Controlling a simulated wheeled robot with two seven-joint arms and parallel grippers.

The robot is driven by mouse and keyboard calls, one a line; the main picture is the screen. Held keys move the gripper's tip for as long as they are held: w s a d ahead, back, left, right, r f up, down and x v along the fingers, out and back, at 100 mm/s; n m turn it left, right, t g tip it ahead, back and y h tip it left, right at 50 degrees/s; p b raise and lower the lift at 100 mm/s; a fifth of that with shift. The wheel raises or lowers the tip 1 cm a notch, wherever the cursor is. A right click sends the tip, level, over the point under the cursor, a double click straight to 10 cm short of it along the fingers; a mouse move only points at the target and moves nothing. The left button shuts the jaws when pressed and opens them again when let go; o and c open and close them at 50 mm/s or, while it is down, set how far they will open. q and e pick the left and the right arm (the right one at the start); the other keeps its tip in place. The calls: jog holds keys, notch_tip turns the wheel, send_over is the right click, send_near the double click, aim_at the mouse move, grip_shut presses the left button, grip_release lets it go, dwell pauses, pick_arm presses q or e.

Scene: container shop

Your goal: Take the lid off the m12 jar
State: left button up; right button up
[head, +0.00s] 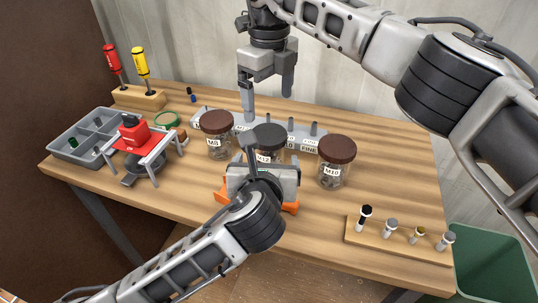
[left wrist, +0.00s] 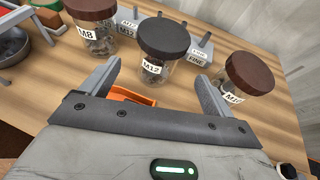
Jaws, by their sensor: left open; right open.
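The M12 jar (head: 270,144) stands upright on the table between two other jars. It is clear, has a black lid (head: 270,131) on it and holds dark small parts. In the left wrist view the M12 jar (left wrist: 152,70) is just beyond my fingertips, and its lid (left wrist: 163,36) is on. My left gripper (left wrist: 158,70) is open and empty, its fingers pointing at the jar from the front, one to each side. In the head view my left gripper (head: 262,168) hides the jar's lower part. My right gripper (head: 268,104) is open and empty, pointing down above and behind the jar.
The brown-lidded M8 jar (head: 216,141) stands left and the M10 jar (head: 335,165) right. A grey labelled rack (head: 304,136) is behind. An orange object (head: 222,193) lies under my left gripper. A peg board (head: 385,244) is front right, a red stand (head: 135,140) left.

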aim_at(268, 152)
pick_arm(q)
jog(key=x, duration=0.8)
